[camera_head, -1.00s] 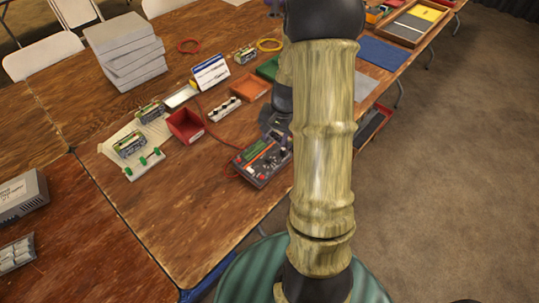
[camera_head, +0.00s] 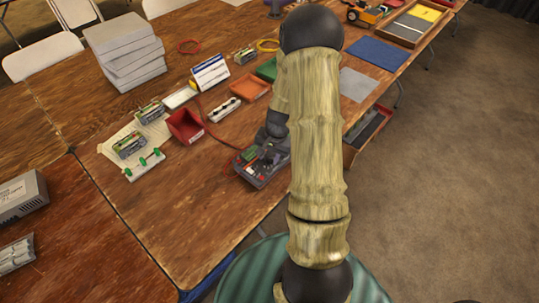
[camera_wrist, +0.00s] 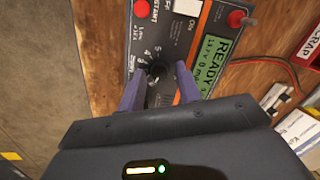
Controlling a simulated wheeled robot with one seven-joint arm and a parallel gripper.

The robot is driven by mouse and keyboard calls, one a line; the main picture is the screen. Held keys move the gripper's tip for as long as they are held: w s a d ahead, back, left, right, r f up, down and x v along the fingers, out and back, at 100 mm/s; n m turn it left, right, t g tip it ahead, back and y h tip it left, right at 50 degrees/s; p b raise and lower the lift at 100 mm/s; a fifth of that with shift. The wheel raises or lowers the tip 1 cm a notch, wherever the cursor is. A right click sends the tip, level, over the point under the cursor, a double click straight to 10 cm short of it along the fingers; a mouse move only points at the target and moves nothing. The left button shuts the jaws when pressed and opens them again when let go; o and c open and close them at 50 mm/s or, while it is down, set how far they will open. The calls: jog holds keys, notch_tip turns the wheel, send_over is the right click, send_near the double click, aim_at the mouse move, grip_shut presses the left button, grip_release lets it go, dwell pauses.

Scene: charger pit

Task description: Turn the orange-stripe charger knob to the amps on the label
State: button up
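The charger (camera_head: 255,172) is a dark box near the table's front edge, partly hidden by my arm. The wrist view shows its orange stripe (camera_wrist: 204,22), a lit green display (camera_wrist: 212,58) reading READY, and a black knob (camera_wrist: 157,69) with a numbered dial. My gripper (camera_wrist: 159,80) is over the knob, with one purple-blue finger on each side of it. The fingers stand apart, and a gap seems to show between them and the knob. The knob's exact setting and any amps label are too small to read.
A red bin (camera_head: 186,127), marked SCRAP in the wrist view, stands left of the charger. Battery packs (camera_head: 130,144), a white board with green clips (camera_head: 146,165), a blue-white sign (camera_head: 210,73) and an orange tray (camera_head: 250,88) lie beyond.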

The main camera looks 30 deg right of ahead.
grip_shut()
jog(key=shift+m, duration=0.4)
jog(key=m, duration=0.5)
jog(key=shift+s, duration=0.1)
jog(key=m, duration=0.6)
jog(key=shift+t, duration=0.4)
jog(key=shift+o, duration=1.3)
grip_release()
jog(key=shift+s+r, duration=0.1)
